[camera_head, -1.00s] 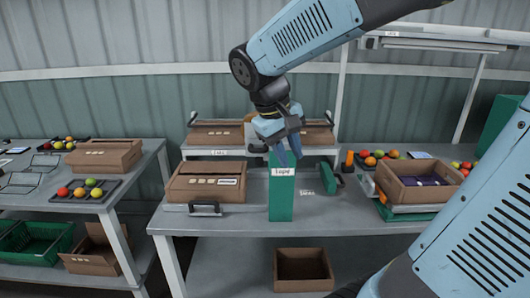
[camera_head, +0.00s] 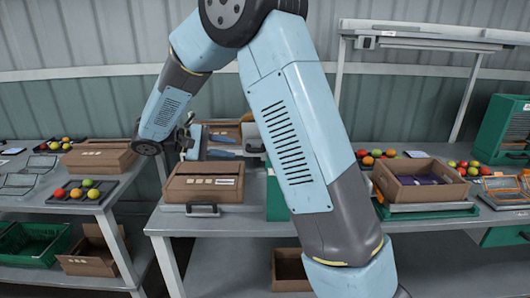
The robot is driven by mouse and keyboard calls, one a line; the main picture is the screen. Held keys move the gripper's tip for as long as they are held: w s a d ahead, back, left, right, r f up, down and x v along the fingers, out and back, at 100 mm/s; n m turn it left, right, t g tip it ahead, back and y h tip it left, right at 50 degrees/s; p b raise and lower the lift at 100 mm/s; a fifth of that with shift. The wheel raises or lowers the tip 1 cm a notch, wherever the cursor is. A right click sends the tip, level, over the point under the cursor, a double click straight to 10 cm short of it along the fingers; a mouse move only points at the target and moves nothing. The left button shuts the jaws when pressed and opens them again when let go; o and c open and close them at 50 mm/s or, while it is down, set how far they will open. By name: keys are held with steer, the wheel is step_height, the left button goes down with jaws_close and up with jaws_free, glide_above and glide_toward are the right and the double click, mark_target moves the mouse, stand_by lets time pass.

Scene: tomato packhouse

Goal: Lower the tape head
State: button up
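I cannot make out a tape head for certain; my arm covers much of the middle of the bench. A green upright block (camera_head: 277,203) shows only as a strip behind my arm; its label is hidden. A back frame with a carton (camera_head: 226,130) stands behind the bench, partly hidden by my gripper. My gripper (camera_head: 228,147) points right, in front of that frame and above the closed carton (camera_head: 203,183). Its two blue fingers look parted, with nothing visible between them. I cannot tell whether it touches anything.
The closed carton sits on the grey bench (camera_head: 225,222), with a dark-handled item (camera_head: 202,209) at its front. An open carton (camera_head: 430,170) is to the right. Fruit trays (camera_head: 84,198) lie on the left table. My arm's large link blocks the centre view.

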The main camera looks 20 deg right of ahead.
mark_target(262, 152)
steer(key=shift+h, duration=0.5)
steer(key=x, duration=0.4)
steer(key=w+f+x, duration=0.1)
steer(key=x, duration=0.3)
steer(key=w+x, duration=0.1)
steer(key=x, duration=0.3)
steer(key=shift+a+f, duration=0.15)
steer(key=shift+f, duration=0.2)
steer(key=shift+c, duration=0.3)
jaws_close()
steer(key=shift+f, duration=0.1)
